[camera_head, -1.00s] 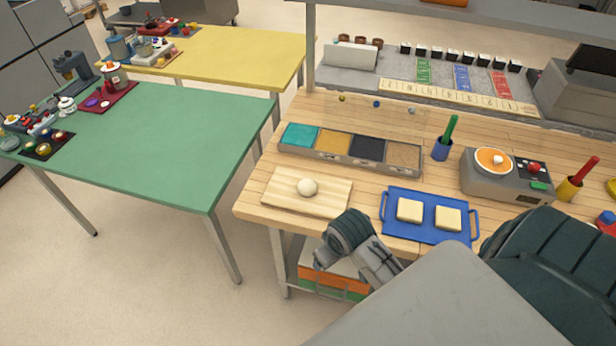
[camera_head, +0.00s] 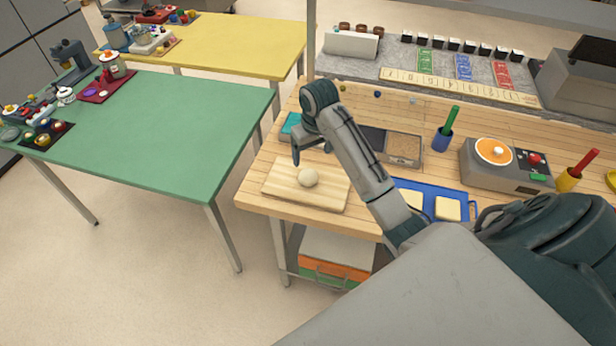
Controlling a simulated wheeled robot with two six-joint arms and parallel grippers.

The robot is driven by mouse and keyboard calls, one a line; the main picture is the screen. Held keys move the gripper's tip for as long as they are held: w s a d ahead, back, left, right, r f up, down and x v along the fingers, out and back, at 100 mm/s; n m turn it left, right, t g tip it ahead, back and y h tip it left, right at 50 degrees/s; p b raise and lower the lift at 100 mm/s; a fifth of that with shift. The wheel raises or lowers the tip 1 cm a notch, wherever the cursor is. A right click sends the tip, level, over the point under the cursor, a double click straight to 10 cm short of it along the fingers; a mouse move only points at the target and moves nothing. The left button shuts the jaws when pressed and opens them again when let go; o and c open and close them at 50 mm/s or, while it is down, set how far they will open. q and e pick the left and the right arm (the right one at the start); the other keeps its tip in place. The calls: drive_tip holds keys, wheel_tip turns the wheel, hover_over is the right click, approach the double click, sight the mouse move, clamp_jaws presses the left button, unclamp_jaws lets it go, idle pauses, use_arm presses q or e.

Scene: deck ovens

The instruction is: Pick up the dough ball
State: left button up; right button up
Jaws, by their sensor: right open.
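My left gripper does not show.
A blue tray (camera_head: 462,190) with two pale square slabs lies right of the board, partly behind my arm. A compartment box (camera_head: 404,161) stands behind the board. A grey scale-like device (camera_head: 483,182) sits farther right. A green table (camera_head: 170,130) stands at left.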

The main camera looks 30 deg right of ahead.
hover_over(308, 178)
drive_tip(key=s, duration=0.1)
wheel_tip(308, 178, down, 4)
drive_tip(key=shift+s+d+f+p, duration=0.1)
drive_tip(key=shift+d+f+p, duration=0.1)
drive_tip(key=shift+p, duration=0.25)
drive_tip(key=f+p, duration=0.2)
drive_tip(key=f, duration=0.1)
drive_tip(key=w+f+p, duration=0.1)
drive_tip(key=shift+a+f, duration=0.25)
drive_tip(key=shift+f, duration=0.45)
drive_tip(key=c, duration=1.1)
